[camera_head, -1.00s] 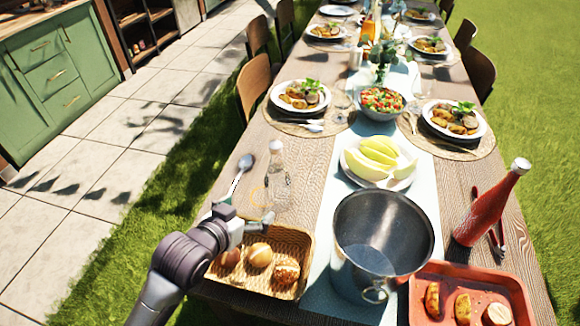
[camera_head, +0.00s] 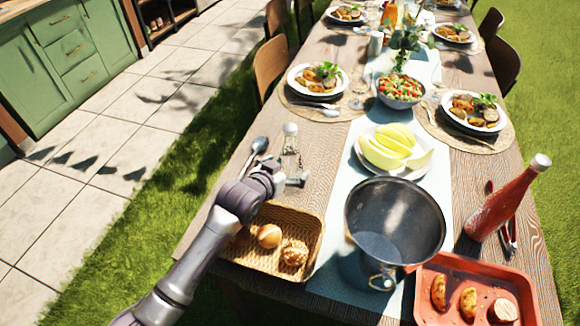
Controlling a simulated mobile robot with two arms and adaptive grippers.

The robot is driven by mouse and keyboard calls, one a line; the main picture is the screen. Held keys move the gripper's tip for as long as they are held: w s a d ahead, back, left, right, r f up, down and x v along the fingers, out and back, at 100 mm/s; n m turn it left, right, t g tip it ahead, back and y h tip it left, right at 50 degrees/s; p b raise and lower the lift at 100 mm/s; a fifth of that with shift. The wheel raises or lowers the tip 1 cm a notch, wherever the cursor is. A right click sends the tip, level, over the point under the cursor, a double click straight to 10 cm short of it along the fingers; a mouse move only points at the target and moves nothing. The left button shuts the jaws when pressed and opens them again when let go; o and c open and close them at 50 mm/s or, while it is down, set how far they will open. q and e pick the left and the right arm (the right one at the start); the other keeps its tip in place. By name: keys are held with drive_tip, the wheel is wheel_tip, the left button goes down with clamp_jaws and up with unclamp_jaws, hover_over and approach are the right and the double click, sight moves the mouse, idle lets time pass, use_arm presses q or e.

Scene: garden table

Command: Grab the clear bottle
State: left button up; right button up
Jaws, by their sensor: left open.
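The clear bottle (camera_head: 290,144) stands upright near the left edge of the table, behind the bread basket. Its pale cap and neck show, and its lower body is largely hidden by my left gripper. My left gripper (camera_head: 298,177) comes in from the left, above the back of the basket, with its open jaws in front of the bottle. I cannot tell whether the fingers touch the glass. My right gripper is out of view.
A wicker basket (camera_head: 314,246) with bread rolls lies under my left arm. A metal bucket (camera_head: 395,225) stands to its right. A melon plate (camera_head: 361,152), a red bottle (camera_head: 503,203) and a red tray (camera_head: 432,264) are further right.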

use_arm(q)
drive_tip(key=shift+x, duration=1.05)
drive_tip(key=shift+s, duration=0.1)
drive_tip(key=c, duration=1.9)
drive_tip(key=shift+r, duration=0.2)
clamp_jaws()
